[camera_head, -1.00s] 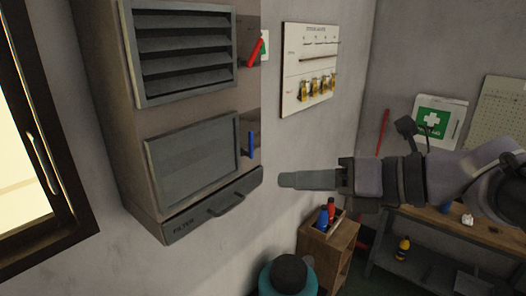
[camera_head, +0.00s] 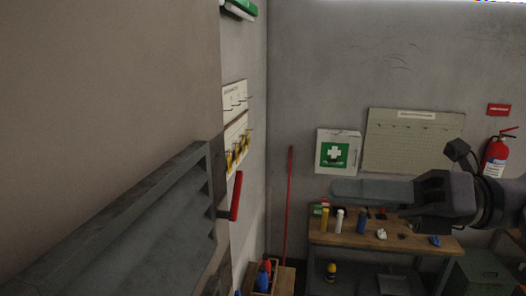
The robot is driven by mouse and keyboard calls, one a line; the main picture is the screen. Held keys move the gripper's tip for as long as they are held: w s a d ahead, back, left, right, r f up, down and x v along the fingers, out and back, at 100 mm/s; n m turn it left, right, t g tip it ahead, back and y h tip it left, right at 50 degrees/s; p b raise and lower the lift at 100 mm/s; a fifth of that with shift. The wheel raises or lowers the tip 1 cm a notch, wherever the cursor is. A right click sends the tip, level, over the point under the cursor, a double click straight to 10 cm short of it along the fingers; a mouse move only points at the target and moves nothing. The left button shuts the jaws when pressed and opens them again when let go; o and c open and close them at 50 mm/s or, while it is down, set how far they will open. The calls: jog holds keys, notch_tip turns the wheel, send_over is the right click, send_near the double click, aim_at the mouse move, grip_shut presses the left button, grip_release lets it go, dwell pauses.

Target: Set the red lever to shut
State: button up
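The red lever (camera_head: 236,196) shows in the head view just left of centre, on the right side of the wall cabinet, beside the grey louvred vent (camera_head: 120,225). It stands close to upright, tilted a little. My gripper (camera_head: 335,190) points left from the right side of the view, at about the lever's height in the picture. It is apart from the lever and touches nothing that I can see. Its fingers show edge-on as one grey shape, so I cannot tell whether they are open or shut. The blue lever is not clearly visible.
The cabinet fills the left side closely. A key board (camera_head: 236,125) hangs on the wall behind the lever. A workbench (camera_head: 345,238) with bottles stands at the back, below a first-aid box (camera_head: 338,150). A red pole (camera_head: 289,200) leans near the corner.

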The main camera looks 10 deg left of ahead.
aim_at(238, 179)
jog(key=a+p, duration=0.1)
jog(key=a, duration=0.3)
jog(key=a+p, duration=0.1)
jog(key=a, duration=0.4)
jog(key=a+p, duration=0.1)
jog(key=a, duration=0.3)
jog(key=shift+w+a+r+p, duration=0.15)
jog(key=shift+w+p, duration=0.1)
jog(key=shift+p, duration=0.15)
jog(key=shift+w+a+f, duration=0.15)
jog(key=shift+a+f, duration=0.05)
jog(key=shift+a, duration=0.85)
jog(key=shift+d, duration=0.15)
grip_shut()
